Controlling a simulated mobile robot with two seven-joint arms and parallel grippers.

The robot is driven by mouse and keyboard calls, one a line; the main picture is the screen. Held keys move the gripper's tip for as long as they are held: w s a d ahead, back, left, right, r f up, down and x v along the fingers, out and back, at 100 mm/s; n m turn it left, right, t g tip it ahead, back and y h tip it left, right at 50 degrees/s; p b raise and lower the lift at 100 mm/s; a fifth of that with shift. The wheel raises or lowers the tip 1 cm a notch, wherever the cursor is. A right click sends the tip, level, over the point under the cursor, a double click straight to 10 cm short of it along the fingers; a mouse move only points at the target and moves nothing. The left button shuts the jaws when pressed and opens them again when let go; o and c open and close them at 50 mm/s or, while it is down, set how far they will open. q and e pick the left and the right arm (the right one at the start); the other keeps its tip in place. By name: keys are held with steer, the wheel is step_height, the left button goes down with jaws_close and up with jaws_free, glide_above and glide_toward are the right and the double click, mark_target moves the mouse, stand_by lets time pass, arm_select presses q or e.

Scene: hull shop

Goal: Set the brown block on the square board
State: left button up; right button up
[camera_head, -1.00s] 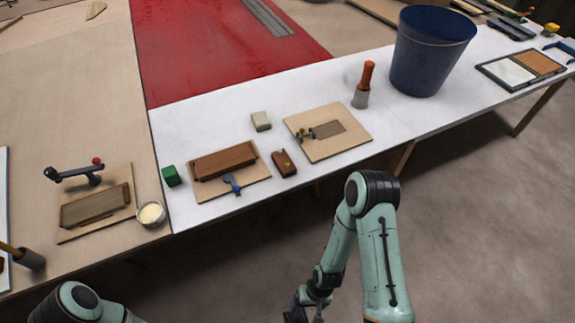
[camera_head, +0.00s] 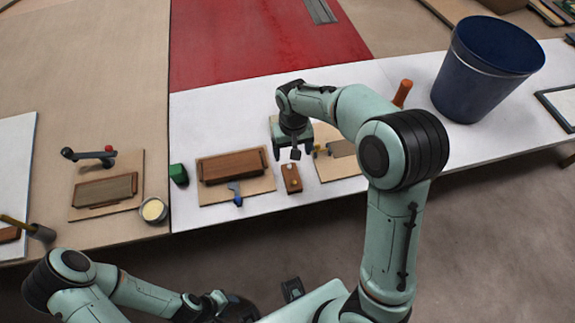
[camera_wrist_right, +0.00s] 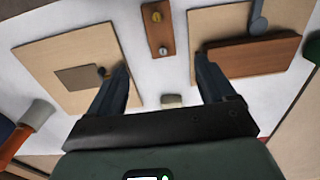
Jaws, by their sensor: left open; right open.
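The brown block (camera_head: 291,178), small with metal fittings on top, lies on the white table between two boards. It also shows in the right wrist view (camera_wrist_right: 158,30), beyond my fingertips. The square board (camera_head: 336,172), pale wood with a grey-brown patch, lies to its right, partly hidden by my right arm; it is clearer in the right wrist view (camera_wrist_right: 45,53). My right gripper (camera_head: 292,154) is open and empty, above the table just behind the brown block; its fingers frame the gap in the wrist view (camera_wrist_right: 162,65). My left gripper (camera_head: 240,307) is open, low at the front, away from the table.
A board with a long wooden piece (camera_head: 232,167) and a blue clamp-like part lies left of the block. A green block (camera_head: 178,174) is beside it. An orange-handled tool (camera_head: 402,93) and blue bucket (camera_head: 485,75) stand right.

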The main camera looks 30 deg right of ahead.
mark_target(291, 176)
steer(key=f, duration=1.3)
steer(key=shift+s+a+b, duration=0.2)
steer(key=shift+s+b, duration=0.15)
steer(key=shift+b, duration=0.05)
steer(key=c, duration=1.3)
steer(key=shift+r, duration=0.2)
